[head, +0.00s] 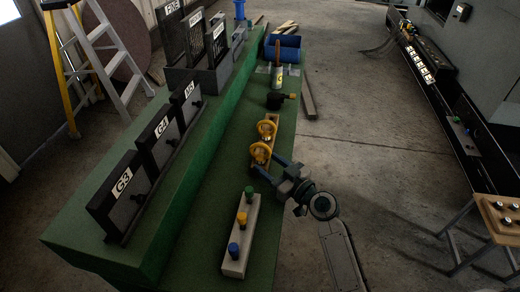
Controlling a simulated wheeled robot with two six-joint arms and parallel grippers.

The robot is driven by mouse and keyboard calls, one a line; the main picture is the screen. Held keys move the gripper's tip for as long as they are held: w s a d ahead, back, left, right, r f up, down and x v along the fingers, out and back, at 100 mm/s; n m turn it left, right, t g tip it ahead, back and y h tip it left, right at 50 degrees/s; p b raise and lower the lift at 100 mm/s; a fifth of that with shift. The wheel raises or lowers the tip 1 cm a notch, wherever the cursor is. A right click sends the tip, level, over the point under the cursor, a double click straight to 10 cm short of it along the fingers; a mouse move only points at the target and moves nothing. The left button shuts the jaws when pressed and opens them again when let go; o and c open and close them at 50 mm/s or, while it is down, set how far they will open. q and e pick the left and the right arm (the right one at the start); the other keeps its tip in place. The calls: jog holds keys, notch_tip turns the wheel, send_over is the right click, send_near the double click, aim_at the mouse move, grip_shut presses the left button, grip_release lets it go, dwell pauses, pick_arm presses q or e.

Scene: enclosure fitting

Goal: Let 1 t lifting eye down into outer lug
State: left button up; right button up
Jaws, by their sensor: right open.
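Two yellow lifting eyes stand close together on a tan block on the green bench, a far one (266,128) and a near one (260,152). I cannot read which is the 1 t eye. I cannot make out the outer lug for certain. My right gripper (268,168) comes in from the lower right. Its jaws are open and empty, with the fingers pointing at the near eye just in front of it. I cannot tell if a finger touches the block. My left gripper is not in view.
A pale bar (238,258) with green, yellow and blue knobs lies nearer on the green bench (205,190). Dark panels marked G3 (118,196) and G4 (165,145) stand on the raised left ledge. Beyond the eyes are a black fitting (275,101) and a blue bin (283,48).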

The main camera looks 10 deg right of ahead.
jog(key=shift+x, duration=0.85)
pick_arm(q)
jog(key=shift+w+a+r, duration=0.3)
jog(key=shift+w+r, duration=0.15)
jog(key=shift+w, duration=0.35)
pick_arm(e)
jog(key=shift+c, duration=0.2)
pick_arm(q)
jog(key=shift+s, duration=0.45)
pick_arm(e)
grip_shut()
jog(key=shift+r, duration=0.1)
